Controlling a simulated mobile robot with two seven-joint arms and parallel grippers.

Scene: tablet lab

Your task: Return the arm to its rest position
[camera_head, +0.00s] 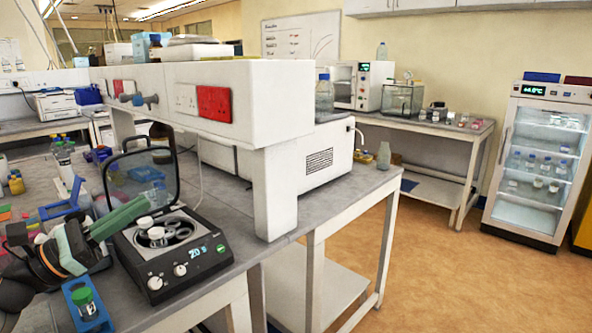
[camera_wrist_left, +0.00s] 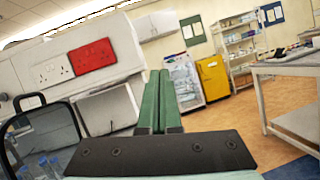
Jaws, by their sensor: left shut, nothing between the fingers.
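My left gripper (camera_head: 138,204) comes in from the lower left with its green fingers together and empty. It is in front of and above the left edge of a black benchtop device (camera_head: 190,262), whose clear lid stands open. In the left wrist view the two green fingers (camera_wrist_left: 160,88) lie side by side with nothing between them. My right gripper is in neither view.
The device holds white-capped vials (camera_head: 157,235). A blue holder (camera_head: 72,287) with a green-capped vial (camera_head: 84,297) stands near the front edge, close below my left arm. A white shelf unit (camera_head: 277,90) rises behind the device. Open floor (camera_head: 455,270) lies to the right.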

